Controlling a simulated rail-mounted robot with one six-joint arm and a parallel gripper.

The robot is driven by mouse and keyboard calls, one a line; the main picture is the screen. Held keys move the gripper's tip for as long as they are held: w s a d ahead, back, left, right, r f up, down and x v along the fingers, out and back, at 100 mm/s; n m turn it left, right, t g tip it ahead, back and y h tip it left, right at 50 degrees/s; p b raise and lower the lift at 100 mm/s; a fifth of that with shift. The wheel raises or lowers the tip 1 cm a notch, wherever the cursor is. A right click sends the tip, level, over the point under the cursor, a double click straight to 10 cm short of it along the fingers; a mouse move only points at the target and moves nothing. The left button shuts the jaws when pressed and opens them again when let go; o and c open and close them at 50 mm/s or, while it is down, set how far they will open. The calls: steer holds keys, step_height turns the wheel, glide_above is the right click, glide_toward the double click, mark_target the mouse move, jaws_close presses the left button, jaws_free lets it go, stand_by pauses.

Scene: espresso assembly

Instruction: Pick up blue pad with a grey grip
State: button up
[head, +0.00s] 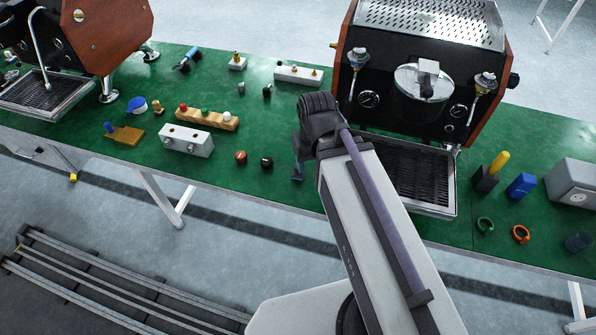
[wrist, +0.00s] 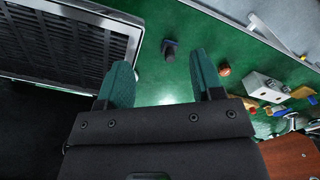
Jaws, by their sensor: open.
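My gripper (wrist: 162,80) is open and empty, with its two dark teal fingers apart over the green table. In the head view it is left of the drip tray, partly hidden behind my arm. A small dark piece with a bluish part (wrist: 170,48) stands on the table beyond the fingertips, apart from them. It seems to be the dark piece (head: 267,162) in the head view. I cannot tell surely that it is the blue pad with a grey grip. Other blue things are a round blue piece (head: 137,105) at the left and a blue block (head: 521,185) at the right.
A copper-red knob (head: 240,156) and a white block (head: 187,140) stand left of the dark piece. The espresso machine's drip tray (head: 408,178) is close at the right. The table's front edge is near the gripper.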

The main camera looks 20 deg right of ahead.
steer(key=w+f+n+b, duration=0.3)
steer(key=w+f+n, duration=0.1)
steer(key=w+n, duration=0.1)
steer(key=w+f+n+b, duration=0.4)
steer(key=n, duration=0.3)
steer(key=w+f+n+b, duration=0.4)
steer(key=w+n, duration=0.1)
steer(key=n, duration=0.2)
steer(key=shift+w+d, duration=0.15)
steer(key=shift+w, duration=0.2)
steer(key=n, duration=0.4)
steer(key=shift+w+r, duration=0.15)
steer(key=shift+w, duration=0.2)
steer(key=n, duration=0.4)
steer(key=shift+s+n, duration=0.1)
steer(key=shift+n, duration=0.2)
step_height(320, 180, down, 11)
steer(key=b, duration=1.1)
steer(key=shift+r, duration=0.1)
steer(key=shift+c, duration=0.2)
